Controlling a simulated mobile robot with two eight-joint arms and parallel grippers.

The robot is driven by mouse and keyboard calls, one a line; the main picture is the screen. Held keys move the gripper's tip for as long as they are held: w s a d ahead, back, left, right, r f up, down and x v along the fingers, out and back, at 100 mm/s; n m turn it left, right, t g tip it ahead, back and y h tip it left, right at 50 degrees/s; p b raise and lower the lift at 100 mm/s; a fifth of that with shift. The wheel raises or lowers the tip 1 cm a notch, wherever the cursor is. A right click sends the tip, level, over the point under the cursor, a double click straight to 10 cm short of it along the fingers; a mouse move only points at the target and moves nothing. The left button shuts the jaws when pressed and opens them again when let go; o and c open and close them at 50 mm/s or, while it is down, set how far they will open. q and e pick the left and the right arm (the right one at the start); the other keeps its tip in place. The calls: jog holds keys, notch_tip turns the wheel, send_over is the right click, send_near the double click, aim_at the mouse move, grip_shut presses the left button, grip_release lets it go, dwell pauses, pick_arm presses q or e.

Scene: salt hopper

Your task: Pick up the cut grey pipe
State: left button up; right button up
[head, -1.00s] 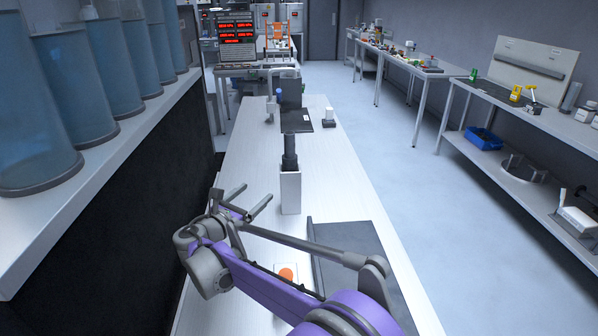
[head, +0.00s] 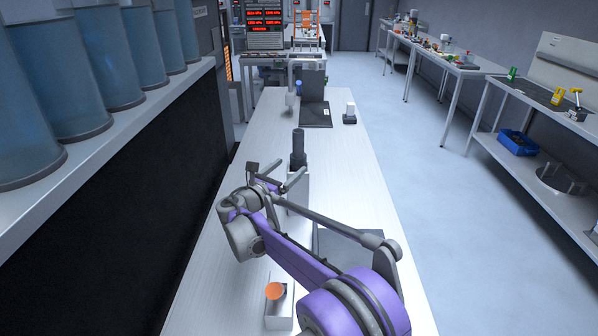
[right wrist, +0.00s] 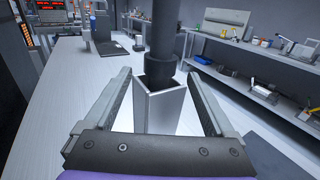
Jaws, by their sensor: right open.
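The cut grey pipe (head: 298,146) is dark grey and stands upright in a pale square holder (head: 299,190) on the long white bench. In the right wrist view the pipe (right wrist: 160,42) rises from the holder (right wrist: 160,108), its lower end hidden inside. My right gripper (head: 279,172) is open and empty, close to the holder on its near side. In the right wrist view its two fingers (right wrist: 160,78) lie left and right of the holder, apart from it. My arm partly hides the holder in the head view. My left gripper is not in view.
An orange-topped block (head: 275,291) stands on the near bench (head: 215,260). A dark grey plate (head: 345,242) lies partly behind my arm. A black stand (head: 315,112) and a small dark-based white item (head: 350,113) are farther back. Blue cylinders (head: 110,60) line the left shelf.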

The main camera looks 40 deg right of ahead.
aim_at(294, 165)
jog(key=x, duration=0.6)
jog(key=shift+d+f, duration=0.25)
jog(key=shift+f, duration=0.05)
grip_shut()
